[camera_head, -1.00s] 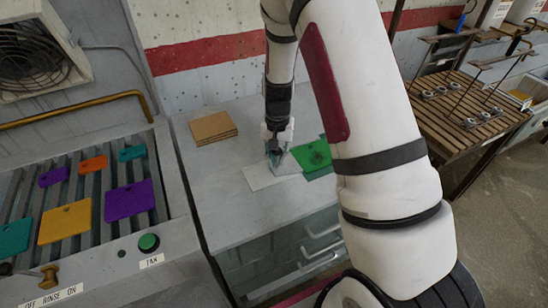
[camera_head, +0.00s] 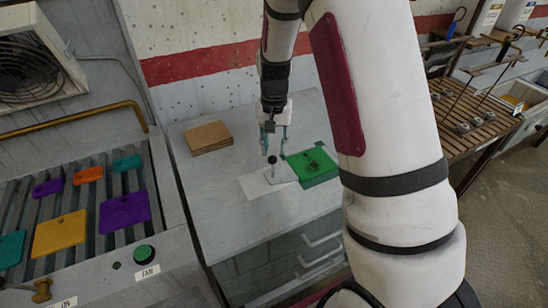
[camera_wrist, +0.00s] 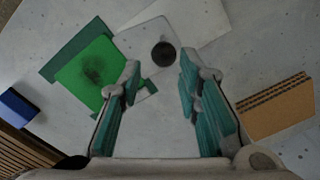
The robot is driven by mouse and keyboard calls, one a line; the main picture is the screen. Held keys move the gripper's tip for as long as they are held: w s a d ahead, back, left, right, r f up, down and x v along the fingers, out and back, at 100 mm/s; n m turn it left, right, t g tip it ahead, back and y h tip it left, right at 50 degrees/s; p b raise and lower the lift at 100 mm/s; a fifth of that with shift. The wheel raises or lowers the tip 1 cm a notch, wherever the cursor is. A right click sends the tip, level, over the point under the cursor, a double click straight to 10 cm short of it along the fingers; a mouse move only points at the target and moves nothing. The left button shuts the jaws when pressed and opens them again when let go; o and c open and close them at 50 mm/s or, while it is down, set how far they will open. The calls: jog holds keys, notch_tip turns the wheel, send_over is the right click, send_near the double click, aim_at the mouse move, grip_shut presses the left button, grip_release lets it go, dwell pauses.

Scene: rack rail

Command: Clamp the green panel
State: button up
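The green panel (camera_head: 312,166) lies on the grey counter, right of my gripper, with a dark smudge on its face. In the wrist view the bright green panel (camera_wrist: 88,72) overlaps darker green pieces at its edges. A pale grey plate (camera_wrist: 135,42) with a black round knob lies beside it; the knob (camera_head: 272,160) also shows in the head view. My gripper (camera_head: 273,146) points down above the knob, its teal fingers spread and empty. In the wrist view the knob is seen beyond the gap between the fingertips (camera_wrist: 158,78).
A brown board stack (camera_head: 208,137) lies left on the counter, and a white sheet (camera_head: 258,184) lies beneath the plate. Coloured panels rest on a slatted rack (camera_head: 75,205) at left. A wooden slatted bench (camera_head: 465,125) with metal rods stands at right.

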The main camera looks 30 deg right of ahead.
jog(key=shift+r, duration=2.15)
jog(key=s+a+r+n+t, duration=0.1)
jog(key=s+a+r+n, duration=0.1)
jog(key=s+r, duration=0.45)
jog(key=s+a+r+n+t, duration=0.1)
jog(key=s+a+r+t, duration=0.2)
jog(key=r, duration=0.6)
jog(key=s+a+r+n, duration=0.1)
jog(key=s+r+n, duration=0.1)
jog(key=s, duration=0.5)
jog(key=s+a+r+n+t, duration=0.1)
jog(key=s+r, duration=0.2)
jog(key=s, duration=0.5)
jog(key=shift+s+a+n+t, duration=0.2)
jog(key=shift+a+n+t, duration=0.1)
jog(key=shift+n, duration=0.1)
jog(key=shift+c, duration=0.2)
